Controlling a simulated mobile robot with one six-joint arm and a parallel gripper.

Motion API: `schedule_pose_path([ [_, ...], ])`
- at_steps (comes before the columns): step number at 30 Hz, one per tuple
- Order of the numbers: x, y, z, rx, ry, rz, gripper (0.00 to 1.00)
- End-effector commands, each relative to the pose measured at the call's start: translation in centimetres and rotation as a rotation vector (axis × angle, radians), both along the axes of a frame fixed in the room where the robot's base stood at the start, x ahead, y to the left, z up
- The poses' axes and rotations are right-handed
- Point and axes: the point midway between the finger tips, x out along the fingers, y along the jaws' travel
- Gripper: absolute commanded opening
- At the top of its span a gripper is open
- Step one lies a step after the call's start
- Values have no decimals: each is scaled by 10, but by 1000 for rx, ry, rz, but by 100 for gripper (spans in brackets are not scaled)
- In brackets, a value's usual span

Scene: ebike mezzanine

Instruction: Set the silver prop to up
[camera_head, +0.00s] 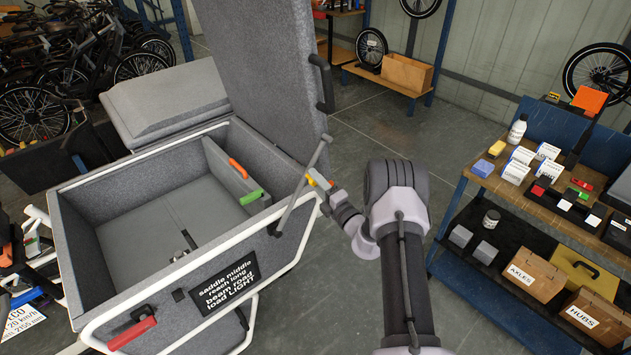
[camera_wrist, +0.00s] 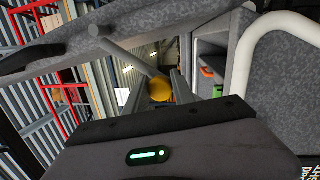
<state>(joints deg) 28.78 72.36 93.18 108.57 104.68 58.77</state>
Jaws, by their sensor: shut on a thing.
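The silver prop (camera_head: 294,207) is a thin grey rod at the front right corner of the grey cargo box (camera_head: 105,190). It slants up and to the right, its lower end by the box's side and its upper end near the raised grey lid (camera_head: 262,75). My gripper (camera_head: 317,181) is shut on the prop at a yellow-orange part partway along it. In the wrist view the prop (camera_wrist: 128,50) runs to a yellow round part (camera_wrist: 160,90) between my fingers (camera_wrist: 165,92). The fingers hide part of the grip.
A white tube frame (camera_head: 312,222) runs close by the box's right side. The lid has a black handle (camera_head: 322,84). A blue-framed workbench (camera_head: 530,205) with boxes stands at right. Bikes (camera_head: 90,50) crowd the back left. Floor behind my arm is clear.

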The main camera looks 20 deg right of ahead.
Motion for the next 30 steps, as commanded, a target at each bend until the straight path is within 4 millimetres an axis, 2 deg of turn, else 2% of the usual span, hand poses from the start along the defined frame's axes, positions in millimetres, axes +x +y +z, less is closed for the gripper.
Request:
schedule_pose_path([
  [5,0,3,-2,-1,5,7,0],
  [6,0,3,-2,-1,5,7,36],
  [9,0,3,-2,-1,4,7,52],
  [20,-5,0,-2,0,2,3,52],
  [23,-20,-3,-4,1,4,2,52],
  [30,-86,-16,-13,4,4,-2,52],
])
